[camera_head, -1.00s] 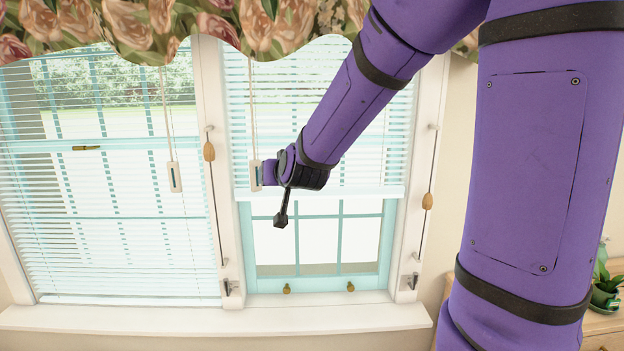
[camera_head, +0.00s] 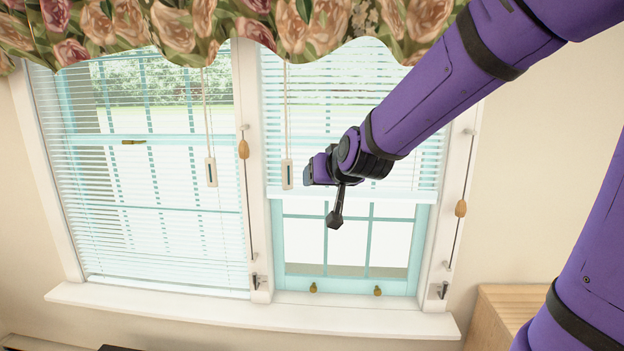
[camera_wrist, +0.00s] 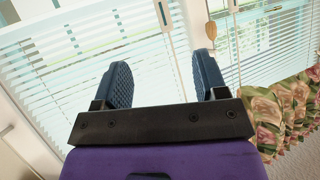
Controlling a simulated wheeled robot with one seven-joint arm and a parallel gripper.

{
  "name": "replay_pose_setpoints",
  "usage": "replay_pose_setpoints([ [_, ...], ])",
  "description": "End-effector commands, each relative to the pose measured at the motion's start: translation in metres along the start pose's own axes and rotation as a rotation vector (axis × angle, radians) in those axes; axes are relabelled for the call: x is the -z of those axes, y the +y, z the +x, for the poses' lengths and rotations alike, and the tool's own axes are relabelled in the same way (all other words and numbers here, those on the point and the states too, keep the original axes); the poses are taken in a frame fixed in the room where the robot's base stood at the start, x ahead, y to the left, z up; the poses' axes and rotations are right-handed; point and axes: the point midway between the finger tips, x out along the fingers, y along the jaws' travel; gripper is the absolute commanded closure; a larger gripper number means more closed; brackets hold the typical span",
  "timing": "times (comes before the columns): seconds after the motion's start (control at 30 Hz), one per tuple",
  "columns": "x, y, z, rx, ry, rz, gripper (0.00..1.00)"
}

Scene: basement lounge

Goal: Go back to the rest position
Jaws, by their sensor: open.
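My gripper (camera_wrist: 163,80) is open in the wrist view, with its two dark ridged fingers spread apart and nothing between them. In the head view my purple arm reaches in from the upper right, and its end (camera_head: 310,171) is in front of the right window blind (camera_head: 400,150). The fingers are hard to make out in the head view. A white pull handle (camera_head: 287,174) on a cord hangs just left of the arm's end, and I cannot tell whether they touch.
The left blind (camera_head: 150,220) hangs low; the right blind leaves the lower pane bare. A second pull handle (camera_head: 211,172) hangs at the left blind. A white sill (camera_head: 250,312) juts out below. A wooden cabinet (camera_head: 500,305) stands at the lower right. A floral valance (camera_head: 330,25) hangs above.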

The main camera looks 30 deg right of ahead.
Motion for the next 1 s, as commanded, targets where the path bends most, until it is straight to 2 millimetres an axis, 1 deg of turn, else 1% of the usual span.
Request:
replay_pose_setpoints([
  [0.17,0.000,0.000,0.000,0.000,0.000,0.000,0.34],
  [0.23,0.000,-0.001,-0.003,0.004,-0.006,-0.002,0.34],
  [0.27,-0.001,-0.002,-0.006,0.008,-0.013,-0.004,0.34],
  [0.37,-0.006,-0.006,-0.024,0.029,-0.056,-0.019,0.34],
  [0.47,-0.016,-0.010,-0.053,0.056,-0.129,-0.043,0.34],
  [0.5,-0.022,-0.011,-0.066,0.066,-0.165,-0.056,0.34],
  [0.57,-0.031,-0.012,-0.087,0.076,-0.219,-0.077,0.34],
  [0.6,-0.038,-0.012,-0.100,0.080,-0.255,-0.091,0.34],
  [0.67,-0.049,-0.011,-0.121,0.082,-0.308,-0.112,0.34],
  [0.7,-0.056,-0.010,-0.135,0.081,-0.344,-0.126,0.34],
  [0.8,-0.075,-0.004,-0.168,0.070,-0.429,-0.159,0.34],
  [0.9,-0.091,0.003,-0.195,0.052,-0.501,-0.185,0.34],
  [1.0,-0.104,0.009,-0.215,0.034,-0.555,-0.203,0.34],
])
